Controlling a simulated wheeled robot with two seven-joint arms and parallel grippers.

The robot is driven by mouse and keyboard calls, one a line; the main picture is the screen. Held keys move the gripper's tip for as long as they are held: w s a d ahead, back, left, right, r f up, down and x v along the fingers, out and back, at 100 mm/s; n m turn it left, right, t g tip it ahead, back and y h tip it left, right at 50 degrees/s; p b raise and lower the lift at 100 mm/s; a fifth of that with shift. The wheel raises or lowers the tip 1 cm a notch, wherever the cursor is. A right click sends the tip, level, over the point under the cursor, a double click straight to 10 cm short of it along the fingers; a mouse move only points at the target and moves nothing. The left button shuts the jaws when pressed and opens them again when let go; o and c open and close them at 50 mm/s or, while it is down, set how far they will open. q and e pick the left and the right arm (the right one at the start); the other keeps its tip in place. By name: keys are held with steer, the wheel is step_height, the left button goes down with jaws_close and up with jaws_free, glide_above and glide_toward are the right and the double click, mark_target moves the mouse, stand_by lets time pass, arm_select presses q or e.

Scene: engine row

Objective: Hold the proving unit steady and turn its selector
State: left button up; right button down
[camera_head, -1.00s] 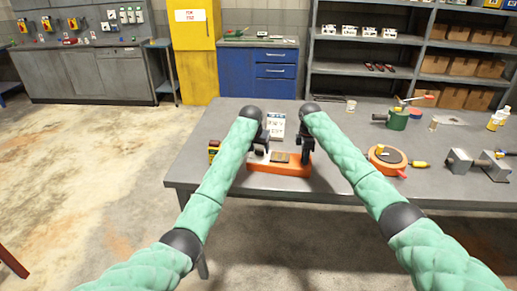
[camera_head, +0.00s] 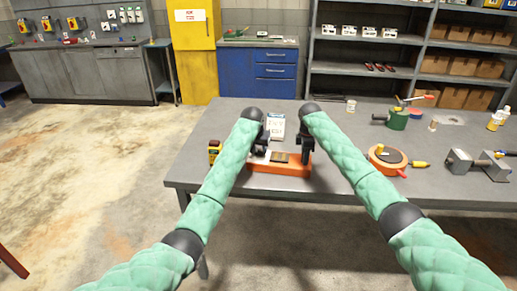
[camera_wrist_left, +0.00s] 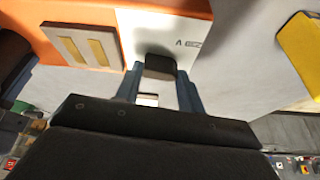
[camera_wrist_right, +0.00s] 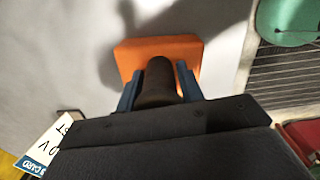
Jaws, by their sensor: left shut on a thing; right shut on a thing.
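The proving unit (camera_head: 281,168) is an orange block with a white end panel and a dark plate with two tan strips, lying near the table's front edge. My left gripper (camera_head: 263,149) is shut on the dark selector knob (camera_wrist_left: 160,66) on the white panel (camera_wrist_left: 135,30). My right gripper (camera_head: 306,156) is shut on a dark upright grip (camera_wrist_right: 157,85) at the other end of the orange block (camera_wrist_right: 190,47). The fingers hide part of the knob and grip. I cannot tell where the selector points.
A white card (camera_head: 277,127) stands behind the unit, and a yellow item (camera_head: 214,149) sits to its left. The table's left back corner (camera_head: 222,122) is clear.

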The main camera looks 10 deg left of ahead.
arm_select(q)
steer(key=n, duration=0.2)
steer(key=n+y, duration=0.1)
steer(key=n, duration=0.1)
steer(key=shift+s+d+y, duration=0.1)
steer(key=shift+d+y, duration=0.1)
steer(key=shift+y, duration=0.1)
steer(key=shift+n+y, duration=0.6)
steer(key=shift+n, duration=1.1)
steer(key=o, duration=1)
steer(key=shift+r, duration=0.1)
steer(key=v, duration=1.1)
steer(key=shift+s+d+r, duration=0.1)
steer(key=shift+d+r, duration=0.1)
steer(key=shift+r, duration=0.2)
